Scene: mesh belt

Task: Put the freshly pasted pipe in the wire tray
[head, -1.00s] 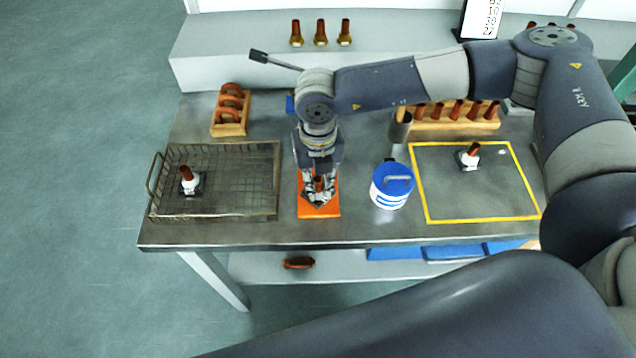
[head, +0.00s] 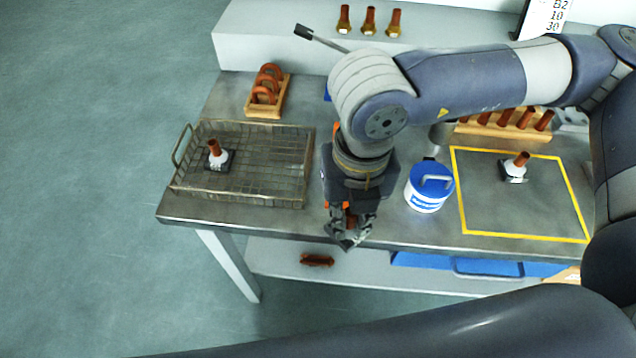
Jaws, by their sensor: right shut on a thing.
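My right gripper (head: 347,232) is shut on a copper-coloured pipe (head: 351,222), raised over the table's front edge; the fingers hide most of the pipe. The wire tray (head: 280,197) is at the left of the table, apart from the gripper. One copper pipe with a white collar and dark base (head: 215,150) stands upright in its left half; its right half is empty. My left gripper is not in view.
A blue-lidded white tub (head: 427,192) stands just right of my right gripper. A similar pipe (head: 516,165) stands inside the yellow outline (head: 490,234). A wooden rack with copper rings (head: 267,95) stands behind the tray. A copper piece (head: 317,260) lies on the lower shelf.

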